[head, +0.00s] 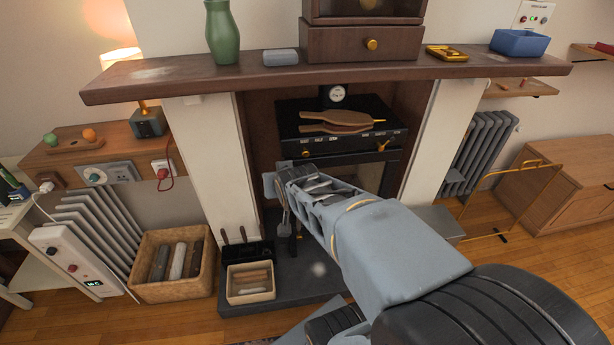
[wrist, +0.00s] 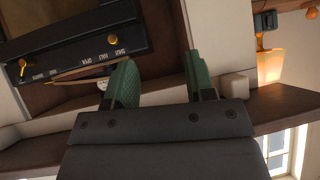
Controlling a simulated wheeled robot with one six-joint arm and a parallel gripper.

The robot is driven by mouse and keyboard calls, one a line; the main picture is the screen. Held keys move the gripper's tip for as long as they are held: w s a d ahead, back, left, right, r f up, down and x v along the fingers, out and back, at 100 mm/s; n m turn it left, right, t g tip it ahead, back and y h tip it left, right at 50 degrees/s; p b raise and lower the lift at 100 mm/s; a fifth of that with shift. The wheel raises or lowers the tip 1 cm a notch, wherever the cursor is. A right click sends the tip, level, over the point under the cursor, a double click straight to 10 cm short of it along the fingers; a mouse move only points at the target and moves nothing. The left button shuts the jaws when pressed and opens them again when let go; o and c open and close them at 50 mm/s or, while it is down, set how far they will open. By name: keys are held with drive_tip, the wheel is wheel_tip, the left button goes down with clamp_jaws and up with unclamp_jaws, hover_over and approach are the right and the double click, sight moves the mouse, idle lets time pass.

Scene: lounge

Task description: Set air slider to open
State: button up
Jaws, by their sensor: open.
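The black stove (head: 345,110) stands in the fireplace recess. Its front carries a left yellow knob (head: 305,153) and a right yellow knob (head: 382,147). In the wrist view, the stove (wrist: 70,35) appears roughly upside down. Another knob (wrist: 22,65) is at far left. My gripper (head: 276,186) is in front of the stove's left side, apart from the knobs. Its green fingers (wrist: 160,80) are open and empty.
A wooden mantel (head: 320,72) juts out above the stove, with a green vase (head: 222,32) on it. Bellows (head: 340,122) lie on the stove top. A wicker basket (head: 172,290) and a small box (head: 250,293) stand at left.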

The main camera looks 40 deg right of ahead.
sight(306, 155)
drive_tip(key=w+d+f+m+t+h+b, duration=0.2)
drive_tip(key=d+f+m+t+h+b, duration=0.25)
drive_tip(key=d+f+b, duration=0.6)
drive_tip(key=shift+t+h, duration=0.35)
drive_tip(key=shift+t, duration=0.5)
drive_tip(key=p+x, duration=0.3)
drive_tip(key=x, duration=0.1)
drive_tip(key=r+p+x, duration=0.1)
drive_tip(key=p+x, duration=0.1)
drive_tip(key=x, duration=0.3)
drive_tip(key=d+p+x, duration=0.1)
drive_tip(key=p+x, duration=0.2)
drive_tip(key=x, duration=0.2)
drive_tip(key=shift+s+d+r+p, duration=0.1)
drive_tip(key=shift+s+r+p, duration=0.1)
drive_tip(key=shift+p, duration=0.15)
drive_tip(key=shift+c, duration=0.3)
clamp_jaws()
